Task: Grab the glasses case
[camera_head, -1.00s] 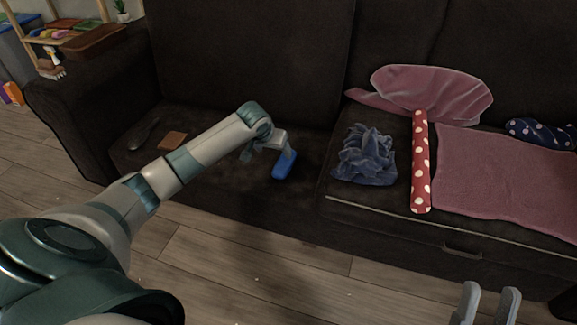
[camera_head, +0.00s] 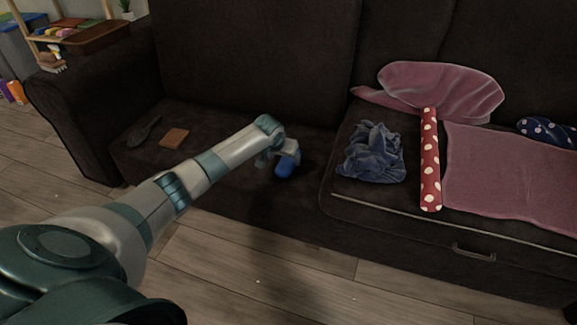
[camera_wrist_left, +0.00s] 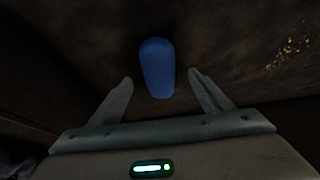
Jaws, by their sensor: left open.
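The blue glasses case (camera_head: 287,171) lies on the dark seat of the sofa's left part, partly hidden by my left gripper (camera_head: 280,157) in the head view. In the left wrist view the case (camera_wrist_left: 157,67) is a rounded blue oblong, just ahead of and between the lines of the two fingers. My left gripper (camera_wrist_left: 160,78) is open, with a finger to each side of the case and a gap on both sides. Whether the fingertips reach down beside it I cannot tell. My right gripper is not in view.
A crumpled blue cloth (camera_head: 372,153) and a red dotted roll (camera_head: 430,160) lie on the sofa's right part, beside a pink blanket (camera_head: 510,175). A brown square item (camera_head: 174,138) and a dark item (camera_head: 143,131) lie at left. The sofa back (camera_head: 255,60) rises behind.

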